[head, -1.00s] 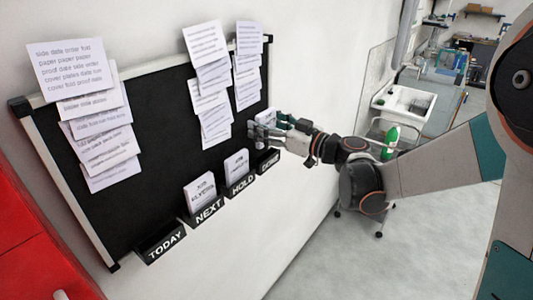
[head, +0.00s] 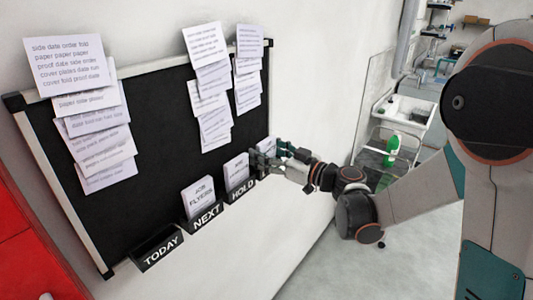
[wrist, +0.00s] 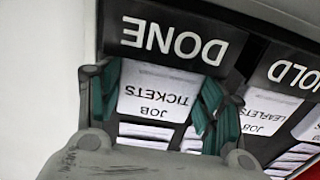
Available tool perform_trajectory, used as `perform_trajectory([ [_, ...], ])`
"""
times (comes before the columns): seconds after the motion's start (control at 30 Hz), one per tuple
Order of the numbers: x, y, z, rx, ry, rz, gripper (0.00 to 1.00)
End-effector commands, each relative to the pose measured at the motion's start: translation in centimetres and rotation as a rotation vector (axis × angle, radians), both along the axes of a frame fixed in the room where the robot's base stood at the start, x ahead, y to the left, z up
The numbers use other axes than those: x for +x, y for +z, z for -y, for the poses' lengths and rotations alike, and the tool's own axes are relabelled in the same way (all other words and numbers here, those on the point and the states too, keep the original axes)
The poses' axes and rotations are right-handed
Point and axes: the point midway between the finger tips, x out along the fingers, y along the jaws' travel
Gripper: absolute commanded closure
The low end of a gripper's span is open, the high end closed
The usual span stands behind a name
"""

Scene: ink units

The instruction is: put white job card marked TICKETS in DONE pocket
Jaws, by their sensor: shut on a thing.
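The white job card marked TICKETS (wrist: 150,97) appears upside down in the wrist view, between my gripper's two fingers. My gripper (wrist: 155,82) is shut on its side edges. The black DONE pocket (wrist: 172,42) is right beside the card's bottom edge, which seems to pass behind the pocket's front; how deep it sits I cannot tell. In the head view my gripper (head: 262,160) is at the board's lower right, hiding the DONE lettering and most of the card.
The HOLD pocket (head: 242,190) with a LEAFLETS card (wrist: 262,110) is close beside my gripper. The NEXT pocket (head: 207,217) holds a FLYERS card (head: 200,194). The TODAY pocket (head: 160,248) looks empty. Several papers (head: 70,62) hang on the black board (head: 155,130).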

Motion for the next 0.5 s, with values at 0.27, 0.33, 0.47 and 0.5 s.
perform_trajectory([
  [0.27,0.00,-0.07,0.00,0.000,0.000,0.000,0.19],
  [0.33,0.00,-0.07,0.00,0.000,0.000,0.000,0.19],
  [0.47,0.00,-0.03,0.00,0.000,0.000,0.000,0.19],
  [0.5,0.00,0.07,0.00,0.000,0.000,0.000,0.19],
])
